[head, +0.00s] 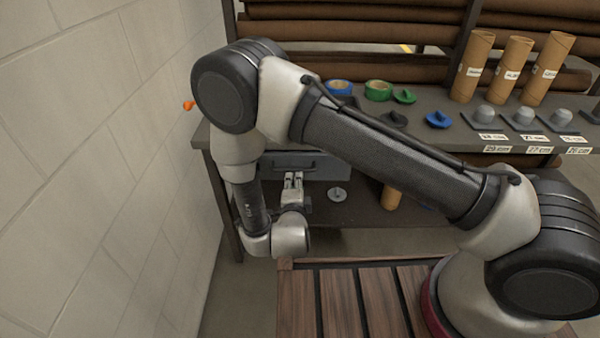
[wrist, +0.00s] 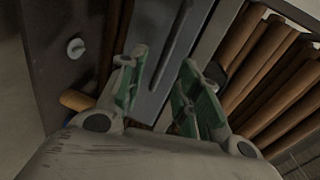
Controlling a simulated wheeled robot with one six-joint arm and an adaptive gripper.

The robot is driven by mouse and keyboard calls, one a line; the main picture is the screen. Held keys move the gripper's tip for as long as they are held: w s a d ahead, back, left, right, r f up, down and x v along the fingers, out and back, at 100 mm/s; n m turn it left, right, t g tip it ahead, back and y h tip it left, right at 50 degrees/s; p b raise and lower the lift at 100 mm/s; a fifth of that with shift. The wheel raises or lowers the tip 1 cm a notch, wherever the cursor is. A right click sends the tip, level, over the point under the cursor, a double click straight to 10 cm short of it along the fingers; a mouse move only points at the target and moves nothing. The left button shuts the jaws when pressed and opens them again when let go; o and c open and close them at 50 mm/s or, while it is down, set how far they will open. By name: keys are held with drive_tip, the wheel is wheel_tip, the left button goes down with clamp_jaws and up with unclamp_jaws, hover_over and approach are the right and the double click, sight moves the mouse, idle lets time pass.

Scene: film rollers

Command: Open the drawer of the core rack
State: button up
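The core rack (head: 455,132) is a dark bench with a shelf below. Its grey drawer (head: 330,172) hangs under the left end of the top, partly hidden by my arm. The drawer front looks shut. A dark bar handle (head: 296,164) runs across the front. In the wrist view the drawer front (wrist: 152,48) is tilted, and the handle (wrist: 182,45) runs down toward the gap between my fingers. My gripper (head: 293,180) is in front of the drawer, just below the handle in the picture; in the wrist view (wrist: 164,62) its green-padded fingers are apart and empty. I cannot tell whether they touch the handle.
A grey knobbed disc (head: 337,194) and a brown tube (head: 391,197) are on the lower shelf. Tape rolls (head: 378,90), several upright tubes (head: 473,66) and grey plugs stand on the top. A wall (head: 95,160) is close on the left. Wooden slats (head: 345,300) lie in front.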

sight(295, 171)
drive_tip(key=shift+m, duration=0.4)
drive_tip(key=x, duration=0.7)
drive_tip(key=shift+w+a+r, duration=0.1)
drive_tip(key=shift+w+r, duration=0.15)
drive_tip(key=shift+w, duration=0.25)
clamp_jaws()
